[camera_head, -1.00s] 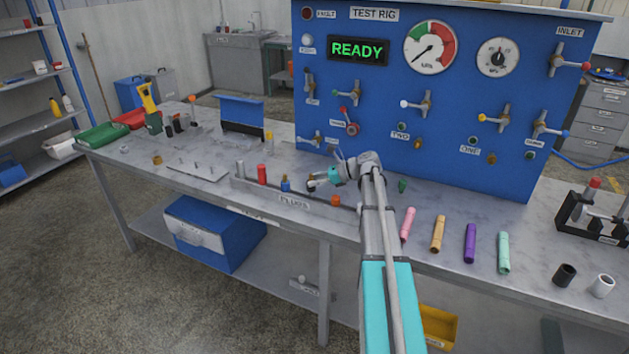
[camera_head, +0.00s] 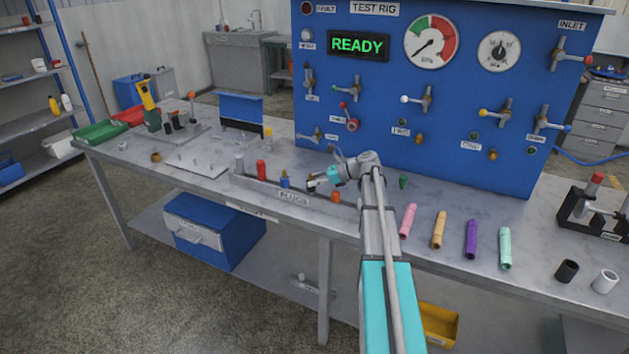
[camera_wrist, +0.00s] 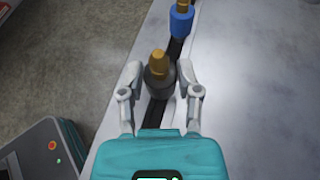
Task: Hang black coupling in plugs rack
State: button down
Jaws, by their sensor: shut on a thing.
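The plugs rack (camera_head: 293,197) is a long low grey rail near the bench's front edge, labelled PLUGS. A grey, a red (camera_head: 261,170), a blue (camera_head: 285,180) and an orange piece (camera_head: 336,197) stand along it. My gripper (camera_head: 316,181) is over the rack between the blue and orange pieces. In the wrist view its two fingers (camera_wrist: 159,82) are shut on the black coupling (camera_wrist: 160,88), which has a brass tip. The coupling looks upright over the rack's dark strip, in line with the blue piece (camera_wrist: 182,20). I cannot tell whether it is seated.
The blue test rig panel (camera_head: 430,100) stands behind my arm. Pink, tan, purple and mint tubes (camera_head: 504,248) lie to the right, with a black (camera_head: 567,270) and a white cylinder (camera_head: 605,281). A flat pegged plate (camera_head: 195,165) lies left of the rack.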

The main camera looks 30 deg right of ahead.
jog(key=shift+f+b, duration=0.6)
jog(key=shift+f, duration=0.05)
jog(key=shift+c, duration=1.1)
grip_release()
jog(key=shift+r, duration=0.15)
notch_tip(320, 180, up, 9)
jog(key=p, duration=0.9)
jog(key=shift+r+p, duration=0.15)
jog(key=shift+p, duration=0.15)
jog(key=shift+a, duration=0.1)
